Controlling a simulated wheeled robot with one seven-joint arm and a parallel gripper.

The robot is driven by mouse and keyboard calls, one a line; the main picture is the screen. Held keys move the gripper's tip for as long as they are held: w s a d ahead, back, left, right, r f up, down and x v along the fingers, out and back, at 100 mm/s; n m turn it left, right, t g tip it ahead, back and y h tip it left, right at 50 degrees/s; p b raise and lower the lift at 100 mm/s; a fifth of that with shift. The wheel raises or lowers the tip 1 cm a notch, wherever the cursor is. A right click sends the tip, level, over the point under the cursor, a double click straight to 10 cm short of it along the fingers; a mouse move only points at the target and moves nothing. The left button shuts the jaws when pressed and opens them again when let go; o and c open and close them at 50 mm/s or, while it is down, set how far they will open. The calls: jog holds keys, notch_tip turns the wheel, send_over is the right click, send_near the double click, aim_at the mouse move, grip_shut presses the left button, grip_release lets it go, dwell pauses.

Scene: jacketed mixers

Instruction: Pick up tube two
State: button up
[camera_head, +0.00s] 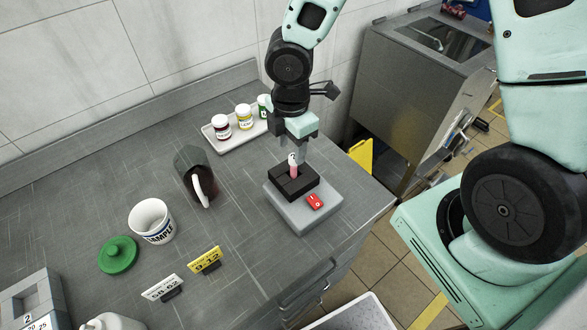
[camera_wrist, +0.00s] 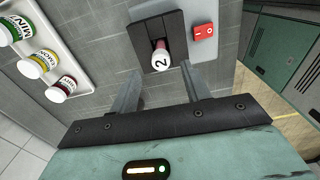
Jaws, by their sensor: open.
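Tube two (camera_wrist: 160,58) has a white cap marked "2" and a pinkish body, and stands in the black block of a small grey device. It also shows in the head view (camera_head: 293,165), below my gripper (camera_head: 292,153). In the wrist view my gripper (camera_wrist: 158,92) is open, with one finger to each side and short of the tube's cap. The black block (camera_head: 292,184) sits on the grey device base (camera_head: 295,216), which has a red switch (camera_head: 316,201) at its front right. The lower part of the tube is hidden inside the block.
A white tray (camera_head: 224,146) with several capped jars stands behind the device. The counter's right edge is near the device.

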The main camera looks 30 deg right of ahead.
aim_at(294, 165)
jog(key=shift+d+f, duration=0.15)
jog(key=shift+f, duration=1.65)
jog(key=shift+d+f, duration=0.1)
jog(key=shift+f, duration=1.65)
jog(key=shift+s, duration=0.1)
grip_shut()
